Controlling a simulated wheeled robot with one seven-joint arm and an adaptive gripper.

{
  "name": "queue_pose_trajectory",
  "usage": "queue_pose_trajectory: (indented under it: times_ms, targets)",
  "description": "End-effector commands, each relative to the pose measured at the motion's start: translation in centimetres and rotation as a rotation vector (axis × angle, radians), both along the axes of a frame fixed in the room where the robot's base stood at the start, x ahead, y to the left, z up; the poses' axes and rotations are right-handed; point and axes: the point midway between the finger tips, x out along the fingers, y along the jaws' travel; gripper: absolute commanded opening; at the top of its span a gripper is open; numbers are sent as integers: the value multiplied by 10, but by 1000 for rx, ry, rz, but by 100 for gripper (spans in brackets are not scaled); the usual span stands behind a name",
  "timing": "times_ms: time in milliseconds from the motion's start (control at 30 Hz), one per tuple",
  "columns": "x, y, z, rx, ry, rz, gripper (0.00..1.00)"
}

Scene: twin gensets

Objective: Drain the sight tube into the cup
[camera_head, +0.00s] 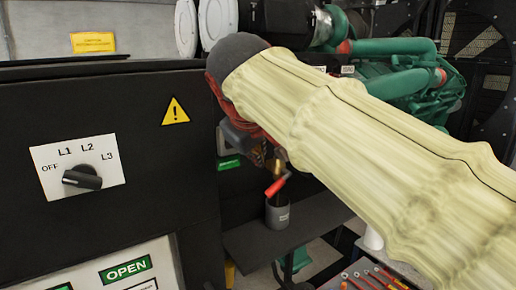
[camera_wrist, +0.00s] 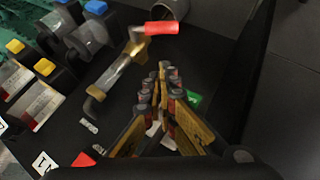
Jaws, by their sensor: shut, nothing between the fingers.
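A small drain valve with a red lever (camera_head: 277,186) shows in the head view just above a grey cup (camera_head: 277,214). The cup stands upright on a dark ledge. In the head view my sleeved arm hides most of the gripper.
A dark cabinet with a selector switch (camera_head: 82,177) stands at left in the head view. A green engine (camera_head: 405,75) is behind my arm. Tools (camera_head: 375,278) lie at lower right.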

Motion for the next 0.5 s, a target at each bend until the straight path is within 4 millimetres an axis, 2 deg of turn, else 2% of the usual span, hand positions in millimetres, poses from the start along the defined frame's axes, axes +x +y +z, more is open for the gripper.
queue_pose_trajectory:
  times_ms: [200,500]
  targets:
    - [30,-3,-30,-1,2,-2,0]
    - [33,-22,-58,1,0,-1,0]
